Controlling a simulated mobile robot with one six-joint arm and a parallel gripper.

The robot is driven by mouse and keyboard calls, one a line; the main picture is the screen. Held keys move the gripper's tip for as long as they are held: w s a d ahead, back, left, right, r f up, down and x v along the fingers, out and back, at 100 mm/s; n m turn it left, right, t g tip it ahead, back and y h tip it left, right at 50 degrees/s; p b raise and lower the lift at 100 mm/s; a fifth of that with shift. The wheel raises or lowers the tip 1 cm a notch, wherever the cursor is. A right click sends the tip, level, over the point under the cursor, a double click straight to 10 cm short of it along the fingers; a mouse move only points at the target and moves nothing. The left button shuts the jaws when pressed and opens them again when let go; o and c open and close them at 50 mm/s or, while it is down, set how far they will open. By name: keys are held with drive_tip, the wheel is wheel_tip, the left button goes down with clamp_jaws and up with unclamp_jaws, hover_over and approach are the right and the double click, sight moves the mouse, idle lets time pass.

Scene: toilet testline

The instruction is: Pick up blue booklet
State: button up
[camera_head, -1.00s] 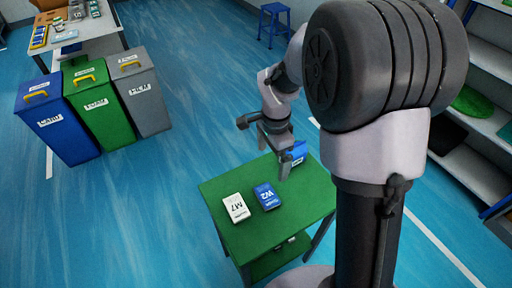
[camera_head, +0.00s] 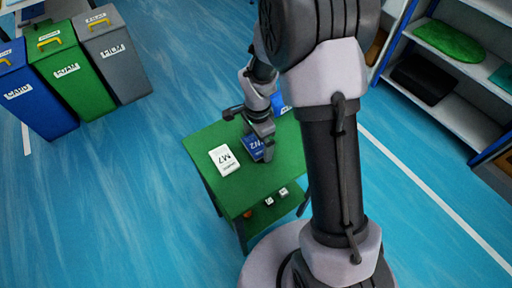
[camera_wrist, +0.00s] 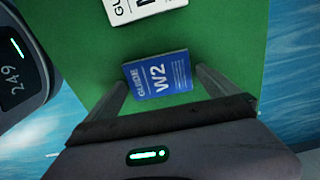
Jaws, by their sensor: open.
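The blue booklet (camera_head: 254,146), marked "W2", lies flat on the green table (camera_head: 226,192). In the wrist view the blue booklet (camera_wrist: 158,74) lies between and just beyond the two open fingers of my gripper (camera_wrist: 162,92). In the head view my gripper (camera_head: 262,142) is low over the table and covers part of the booklet. Nothing is held. Whether a finger touches the booklet I cannot tell.
A white booklet (camera_head: 223,160), marked "M7", lies left of the blue one. Another blue item (camera_head: 279,104) stands at the table's back, partly hidden by my arm. Small items (camera_head: 283,191) sit on the lower shelf. Bins (camera_head: 66,72) stand at upper left.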

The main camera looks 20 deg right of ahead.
drive_tip(key=shift+r, duration=0.1)
drive_tip(key=c, duration=1.3)
drive_tip(key=shift+o, duration=0.2)
